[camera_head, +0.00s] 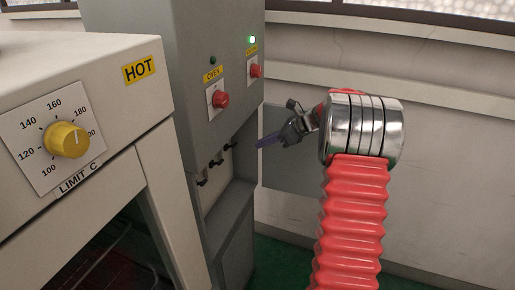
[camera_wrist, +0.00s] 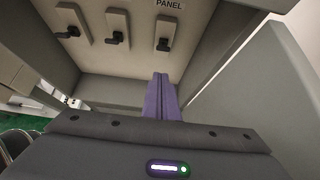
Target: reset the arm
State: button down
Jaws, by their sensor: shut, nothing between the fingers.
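My gripper (camera_head: 262,143) is in front of the open panel of the grey cabinet (camera_head: 120,25) in the head view. Its purple fingers are together and hold nothing. In the wrist view the shut fingers (camera_wrist: 161,78) point up towards the panel interior, below a row of three black switches (camera_wrist: 116,38). The fingers appear apart from the switches. My red bellows arm with a silver wrist band stands right of the cabinet.
A cream oven (camera_head: 150,125) with a yellow dial (camera_head: 67,140) and a HOT label stands at left. The cabinet carries two red buttons (camera_head: 221,99); a green lamp (camera_head: 252,40) glows above the right one. The grey panel door (camera_wrist: 255,90) hangs open close to my gripper's right.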

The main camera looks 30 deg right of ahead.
jog(key=shift+s+d+r, duration=0.1)
jog(key=shift+s+r, duration=0.05)
jog(key=shift+n, duration=0.3)
dwell(0.3)
jog(key=s+a+f+n+g+h, duration=0.1)
jog(key=s+a+f+n+g, duration=0.15)
jog(key=s+n, duration=0.25)
jog(key=s+a+f+n+g+h, duration=0.1)
jog(key=s+a+f+n, duration=0.1)
jog(key=s+f+n, duration=0.3)
jog(key=s+a+r+n+h, duration=0.1)
jog(key=s+a+r+n, duration=0.3)
jog(key=s+a+n, duration=0.2)
jog(key=s+a+r+n+h, duration=0.2)
jog(key=s+a+r+n, duration=0.3)
jog(key=s+a, duration=0.4)
jog(key=s+a+r+n+h, duration=0.1)
jog(key=s+a+r+n, duration=0.3)
jog(key=s+a+n, duration=0.2)
jog(key=s+a+t, duration=0.1)
jog(key=s+a, duration=0.1)
jog(key=s, duration=0.1)
jog(key=shift+s+r+n+h, duration=0.3)
jog(key=shift+r+n, duration=0.05)
jog(key=shift+n, duration=0.05)
